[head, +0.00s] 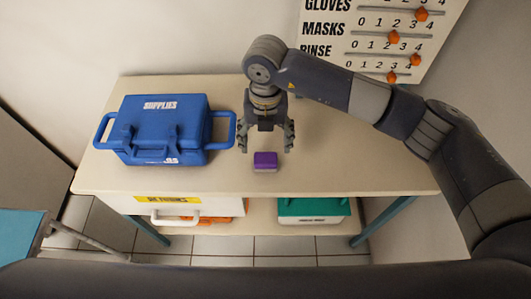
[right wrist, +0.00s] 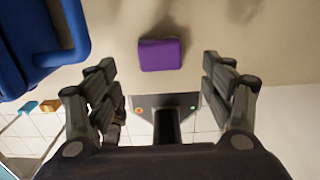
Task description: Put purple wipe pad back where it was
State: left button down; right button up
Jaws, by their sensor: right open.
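The purple wipe pad (head: 265,160) lies on the cream tabletop near its front edge, right of the blue supplies case. In the right wrist view the purple wipe pad (right wrist: 160,54) shows ahead of the fingers, roughly centred between them and touching neither. My right gripper (head: 266,148) is open and empty, pointing down just behind and above the pad. Its spread fingers also show in the right wrist view (right wrist: 165,100). My left gripper is not in view.
The closed blue supplies case (head: 165,130) stands left of my right gripper, its side handle close by. A white drawer box with a yellow label (head: 168,200) and a green-topped box (head: 313,208) sit on the lower shelf. The tabletop's right part is clear. A counting board (head: 385,35) hangs behind.

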aim_at(266, 157)
jog(key=shift+r, duration=2)
